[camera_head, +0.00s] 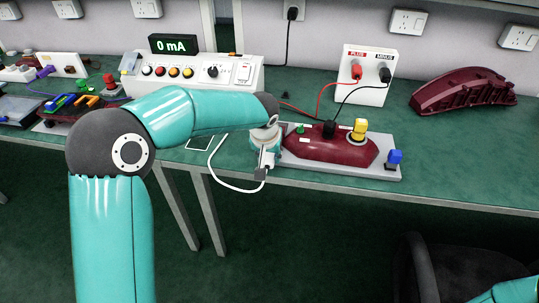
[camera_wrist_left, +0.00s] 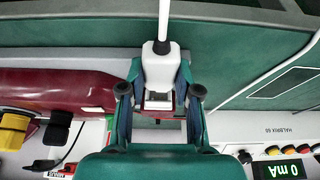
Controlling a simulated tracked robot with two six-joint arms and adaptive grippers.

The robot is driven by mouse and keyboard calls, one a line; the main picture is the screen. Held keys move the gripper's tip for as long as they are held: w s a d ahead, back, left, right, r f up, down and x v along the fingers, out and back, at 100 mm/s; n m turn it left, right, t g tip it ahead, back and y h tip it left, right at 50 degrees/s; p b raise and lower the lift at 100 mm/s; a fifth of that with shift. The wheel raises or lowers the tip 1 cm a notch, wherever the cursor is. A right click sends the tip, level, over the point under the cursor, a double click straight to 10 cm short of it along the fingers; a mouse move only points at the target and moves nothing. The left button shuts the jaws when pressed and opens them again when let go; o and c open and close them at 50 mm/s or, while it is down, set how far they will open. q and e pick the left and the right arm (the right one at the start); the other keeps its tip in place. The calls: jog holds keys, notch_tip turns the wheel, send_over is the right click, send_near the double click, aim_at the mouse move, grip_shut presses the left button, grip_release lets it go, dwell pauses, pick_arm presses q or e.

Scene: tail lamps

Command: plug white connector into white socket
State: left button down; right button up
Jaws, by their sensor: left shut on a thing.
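My left gripper (camera_head: 264,172) is at the left end of the grey fixture plate (camera_head: 350,169), beside the maroon tail lamp (camera_head: 335,149). It is shut on the white connector (camera_head: 267,158), whose white cable loops to the left. In the left wrist view, the connector (camera_wrist_left: 161,66) sits between the two fingers of my left gripper (camera_wrist_left: 160,95), with its cable running up the picture. I cannot make out the white socket; the gripper and connector cover that end of the fixture. I cannot tell whether the connector touches it. My right gripper is not in view.
A yellow plug (camera_head: 359,130), a black plug (camera_head: 329,129) and a blue part (camera_head: 393,157) are on the fixture. Behind stand a control box (camera_head: 228,75) reading 0 mA and a PLUS/MINUS supply box (camera_head: 368,72). Another maroon lamp housing (camera_head: 463,91) lies right.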

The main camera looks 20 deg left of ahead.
pick_arm(q)
jog(key=shift+r+b, duration=0.1)
jog(key=shift+b, duration=0.2)
dwell(0.4)
jog(key=shift+w, duration=0.2)
jog(key=shift+w+a+p, duration=0.2)
jog(key=shift+w+p, duration=0.25)
jog(key=shift+w, duration=0.2)
jog(key=shift+w+a+p, duration=0.15)
jog(key=shift+w+p, duration=0.3)
jog(key=shift+w, duration=0.15)
jog(key=c, duration=0.7)
grip_release()
jog(key=shift+c, duration=0.2)
jog(key=v, duration=1.2)
